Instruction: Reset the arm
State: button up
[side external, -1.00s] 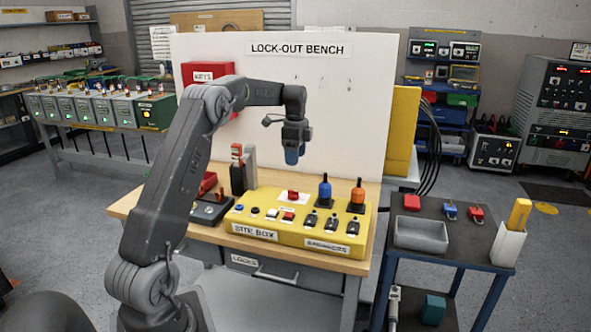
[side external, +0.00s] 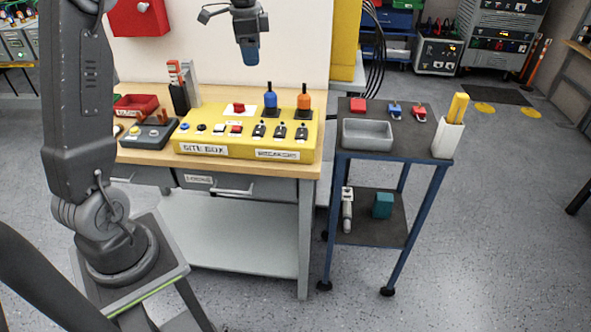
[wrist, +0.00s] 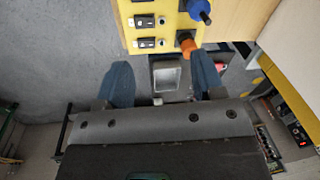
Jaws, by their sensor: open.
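My gripper (side external: 250,57) hangs fingers-down in the air above the yellow site box (side external: 222,148), clear of it. In the wrist view its two blue fingers (wrist: 161,65) are spread apart with nothing held between them. The box carries a row of switches, a red button (side external: 238,108), and a blue-capped (side external: 270,97) and an orange-capped (side external: 303,98) upright knob. In the wrist view the box (wrist: 163,22) shows at the top, beyond the fingers.
A wooden bench (side external: 150,158) holds the box, a red tray (side external: 136,104) and a dark upright holder (side external: 180,97). A trolley at right carries a grey bin (side external: 368,134), small padlocks and a white holder (side external: 447,140) with yellow tags. A white board (side external: 215,55) stands behind.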

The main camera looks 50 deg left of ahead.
jog(key=s+d+r+n+t, duration=0.1)
jog(key=s+d+r+n, duration=0.2)
jog(key=d, duration=0.6)
jog(key=s+d+f+n+t, duration=0.1)
jog(key=s+d+f+n, duration=0.1)
jog(key=s+d, duration=0.5)
jog(key=s+d+f+n+t, duration=0.2)
jog(key=s+d, duration=0.6)
jog(key=s, duration=0.4)
jog(key=shift+s+f+h, duration=0.25)
jog(key=shift+f+h, duration=0.05)
jog(key=shift+f, duration=0.2)
